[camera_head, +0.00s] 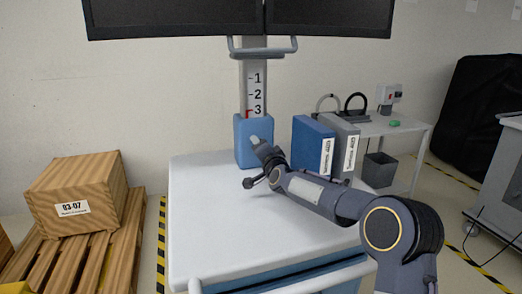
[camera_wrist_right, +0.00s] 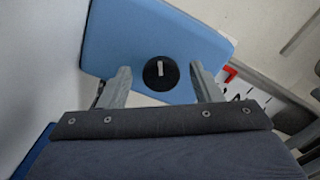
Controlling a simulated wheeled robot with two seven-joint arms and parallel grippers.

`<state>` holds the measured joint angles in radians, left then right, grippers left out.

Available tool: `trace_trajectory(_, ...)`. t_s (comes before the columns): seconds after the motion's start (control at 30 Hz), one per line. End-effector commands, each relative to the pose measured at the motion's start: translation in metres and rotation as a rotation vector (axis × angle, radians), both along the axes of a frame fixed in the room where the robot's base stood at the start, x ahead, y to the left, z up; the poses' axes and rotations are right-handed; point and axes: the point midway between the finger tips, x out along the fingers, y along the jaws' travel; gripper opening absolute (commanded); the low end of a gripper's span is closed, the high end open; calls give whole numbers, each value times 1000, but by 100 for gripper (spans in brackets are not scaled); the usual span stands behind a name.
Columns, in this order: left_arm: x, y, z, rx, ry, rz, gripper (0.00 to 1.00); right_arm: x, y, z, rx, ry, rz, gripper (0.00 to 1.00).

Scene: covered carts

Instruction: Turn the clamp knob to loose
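The clamp knob (camera_wrist_right: 152,80) is a round black disc with a pale grey pointer mark, on the face of a blue clamp block (camera_wrist_right: 115,35). In the head view the blue block (camera_head: 241,131) sits at the foot of the grey column, and my right gripper hides the knob. My right gripper (camera_head: 258,142) reaches in from the right, close to the block's front. In the right wrist view its two fingers (camera_wrist_right: 160,68) are apart, one on each side of the knob, with gaps to it. My left gripper is not in view.
The column's scale (camera_head: 256,92) reads 1, 2, 3, with a red pointer (camera_head: 249,114) near 3. Dark monitors (camera_head: 330,18) hang above. The white cart top (camera_head: 205,215) is clear at left.

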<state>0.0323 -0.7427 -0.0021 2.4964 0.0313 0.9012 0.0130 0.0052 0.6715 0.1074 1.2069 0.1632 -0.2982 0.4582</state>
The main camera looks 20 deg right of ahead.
Motion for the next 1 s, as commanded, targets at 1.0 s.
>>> trace_trajectory(1.0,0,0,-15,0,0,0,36,-78,-3,0,1,0,0,58)
